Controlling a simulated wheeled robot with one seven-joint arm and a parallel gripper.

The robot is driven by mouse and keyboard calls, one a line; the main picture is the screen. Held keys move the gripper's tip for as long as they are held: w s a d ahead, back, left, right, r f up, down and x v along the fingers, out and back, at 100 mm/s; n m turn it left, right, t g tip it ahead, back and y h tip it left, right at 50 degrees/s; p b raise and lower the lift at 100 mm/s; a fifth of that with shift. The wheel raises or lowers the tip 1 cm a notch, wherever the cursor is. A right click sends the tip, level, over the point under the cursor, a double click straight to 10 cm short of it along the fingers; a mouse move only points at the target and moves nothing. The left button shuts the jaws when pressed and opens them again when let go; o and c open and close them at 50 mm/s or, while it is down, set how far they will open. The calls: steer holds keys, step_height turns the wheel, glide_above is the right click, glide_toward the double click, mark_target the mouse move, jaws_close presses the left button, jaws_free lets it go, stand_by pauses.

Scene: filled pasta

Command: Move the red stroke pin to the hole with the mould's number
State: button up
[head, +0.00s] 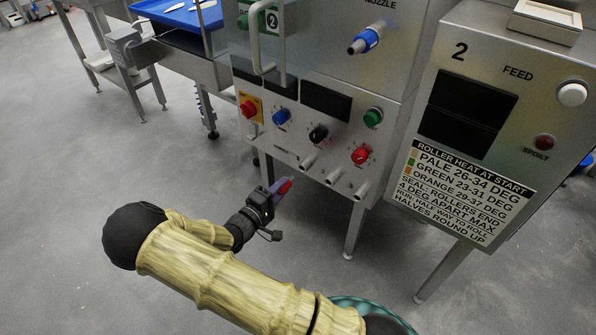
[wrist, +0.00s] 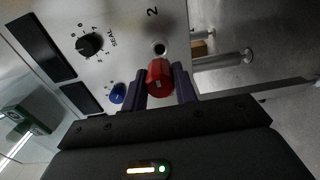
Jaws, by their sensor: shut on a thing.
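My gripper (head: 275,192) is shut on the red stroke pin (wrist: 160,77), which sits between its two dark purple fingers in the wrist view. The pin also shows as a red tip in the head view (head: 286,186). It is just short of a dark round hole (wrist: 160,48) in the grey panel, overlapping close to it in the picture; I cannot tell whether it touches. A printed 2 (wrist: 152,12) stands beyond that hole. A green and white tag with a 2 (head: 272,20) shows at the top of the machine.
The panel has a black knob (head: 318,133), a blue knob (head: 281,117), a red knob (head: 361,155) and a green button (head: 373,117). Several metal stubs (head: 333,177) stick out along its lower edge. A feed box (head: 480,110) marked 2 stands at right.

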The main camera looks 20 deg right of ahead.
steer(key=shift+s+a, duration=0.1)
steer(key=shift+a, duration=0.1)
steer(key=shift+d+r+p, duration=0.3)
steer(key=shift+r, duration=0.2)
steer(key=r+n+t+y+p, duration=0.1)
steer(key=r, duration=0.1)
steer(key=w+d+r+n+t+y+p, duration=0.1)
steer(key=r, duration=0.1)
steer(key=w+d+r+n+t+y+p, duration=0.1)
steer(key=n+t+y+p, duration=0.1)
steer(key=shift+d+r, duration=0.2)
steer(key=shift+r, duration=0.2)
steer(key=n+t+y, duration=0.1)
steer(key=n+y+p, duration=0.1)
steer(key=y, duration=0.1)
steer(key=shift+r+t+p, duration=0.3)
steer(key=shift+r+t, duration=0.1)
steer(key=shift+a+n+t+y+p, duration=0.15)
steer(key=shift+n+t+y+p, duration=0.2)
steer(key=shift+y, duration=0.35)
steer(key=shift+s+a+f+n+y, duration=0.1)
steer(key=shift+a+f+n+y, duration=0.1)
steer(key=shift+n+y, duration=0.25)
